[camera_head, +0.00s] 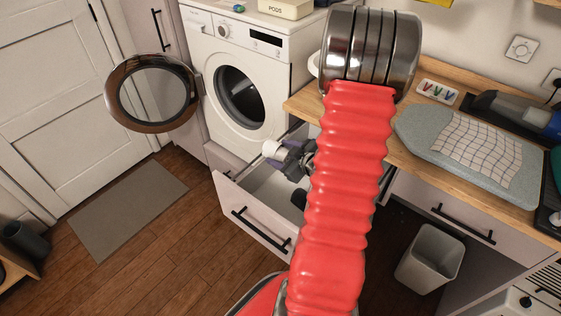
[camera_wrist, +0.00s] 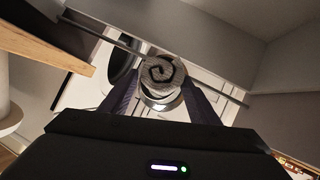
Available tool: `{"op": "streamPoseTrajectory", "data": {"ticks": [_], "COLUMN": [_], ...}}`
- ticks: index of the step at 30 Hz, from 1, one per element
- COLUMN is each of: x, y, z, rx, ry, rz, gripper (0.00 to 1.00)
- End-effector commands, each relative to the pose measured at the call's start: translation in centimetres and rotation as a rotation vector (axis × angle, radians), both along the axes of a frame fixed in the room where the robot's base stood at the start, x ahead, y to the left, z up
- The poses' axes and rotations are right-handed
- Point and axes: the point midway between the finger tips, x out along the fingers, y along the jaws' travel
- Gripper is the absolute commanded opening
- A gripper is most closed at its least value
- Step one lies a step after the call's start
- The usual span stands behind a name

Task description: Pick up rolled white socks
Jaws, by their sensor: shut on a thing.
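The rolled white socks (camera_head: 271,148) show as a small pale roll at the tip of my gripper (camera_head: 281,153) in the head view. In the wrist view the roll (camera_wrist: 160,71) shows its spiral end between the two dark fingers of my gripper (camera_wrist: 160,84). My gripper is shut on the socks and holds them above the open drawer (camera_head: 252,217). My red arm hides part of the drawer and some of what is inside.
The washing machine (camera_head: 205,88) stands behind the drawer with its round door (camera_head: 153,93) swung open to the left. A wooden counter (camera_head: 400,150) runs along the right, with an ironing pad (camera_head: 410,121) on it. A grey bin (camera_head: 430,258) stands below. The floor at left is mostly clear around a mat (camera_head: 128,212).

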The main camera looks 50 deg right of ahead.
Motion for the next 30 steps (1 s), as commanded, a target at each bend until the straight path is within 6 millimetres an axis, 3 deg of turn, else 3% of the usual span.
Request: {"op": "streamPoseTrajectory", "data": {"ticks": [9,30], "x": [0.0,0.0], "y": [0.0,0.0], "z": [2.2,2.3], "rx": [-0.001,0.000], "ry": [0.000,0.000], "rz": [0.000,-0.001], "gripper": [0.34,0.34]}}
